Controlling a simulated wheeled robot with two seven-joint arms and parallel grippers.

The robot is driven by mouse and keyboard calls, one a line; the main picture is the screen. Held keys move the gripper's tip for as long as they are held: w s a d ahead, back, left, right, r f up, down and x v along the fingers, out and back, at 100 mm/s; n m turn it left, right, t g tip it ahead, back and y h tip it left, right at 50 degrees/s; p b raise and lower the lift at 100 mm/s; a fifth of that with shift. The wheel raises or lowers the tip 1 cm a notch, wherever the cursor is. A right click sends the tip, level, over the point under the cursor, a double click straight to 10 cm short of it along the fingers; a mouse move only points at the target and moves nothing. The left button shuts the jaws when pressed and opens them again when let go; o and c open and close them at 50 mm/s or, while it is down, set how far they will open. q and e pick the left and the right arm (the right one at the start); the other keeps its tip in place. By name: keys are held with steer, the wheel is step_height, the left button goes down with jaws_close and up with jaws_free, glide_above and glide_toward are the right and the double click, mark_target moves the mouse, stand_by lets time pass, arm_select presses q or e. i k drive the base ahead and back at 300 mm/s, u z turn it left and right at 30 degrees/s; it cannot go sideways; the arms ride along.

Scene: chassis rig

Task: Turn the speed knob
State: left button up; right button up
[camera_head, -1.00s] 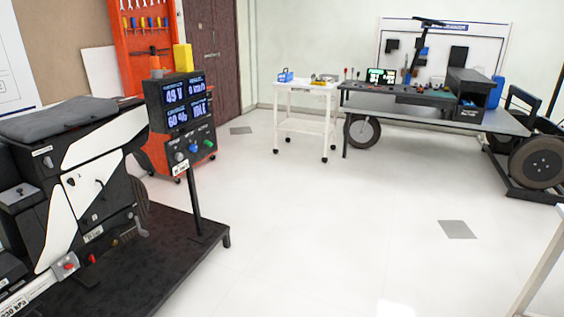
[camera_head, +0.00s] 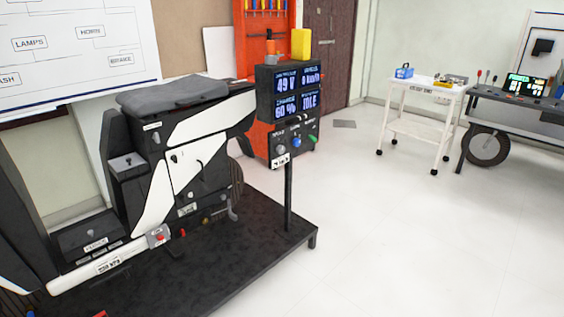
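A black control box on a post carries a blue-lit display (camera_head: 298,92) reading 49 V, 0 km/h, 60 % and IDLE. The panel stands beside a black and white vehicle chassis (camera_head: 190,160). Neither of my grippers shows in the head view.
The chassis and post stand on a black platform (camera_head: 225,262). An orange tool cabinet (camera_head: 268,30) is behind the display. A white cart (camera_head: 421,122) and a workbench (camera_head: 515,105) are at the right. The floor (camera_head: 400,240) in the right foreground is clear.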

mark_target(280, 150)
steer(key=u, duration=0.2)
steer(key=i, duration=2.35)
steer(key=u, duration=0.05)
